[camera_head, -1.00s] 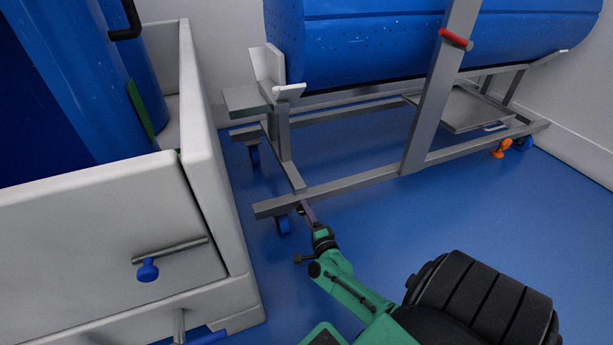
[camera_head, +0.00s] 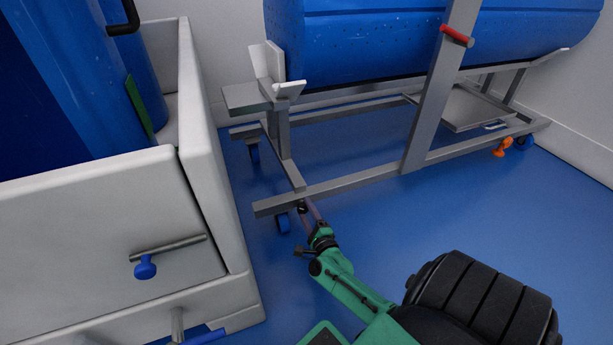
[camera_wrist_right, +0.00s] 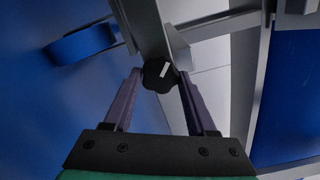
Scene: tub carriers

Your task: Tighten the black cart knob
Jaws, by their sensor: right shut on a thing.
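The black knob (camera_wrist_right: 158,75) is a lobed knob with a white line on its face, fitted to the lower grey frame of the cart (camera_head: 335,186). In the right wrist view it sits between the two purple-grey fingertips of my right gripper (camera_wrist_right: 159,83). The gripper is shut on it. In the head view the right gripper (camera_head: 307,211) reaches the near left end of the cart's lower rail, and the knob is small and mostly hidden there. My left gripper is not in view.
A blue caster (camera_head: 283,222) stands just left of the gripper. The cart carries a large blue tub (camera_head: 380,45). A white walled unit (camera_head: 90,215) with a blue knob (camera_head: 146,267) stands at the left. An orange knob (camera_head: 502,148) is at the cart's far right. Blue floor is clear at right.

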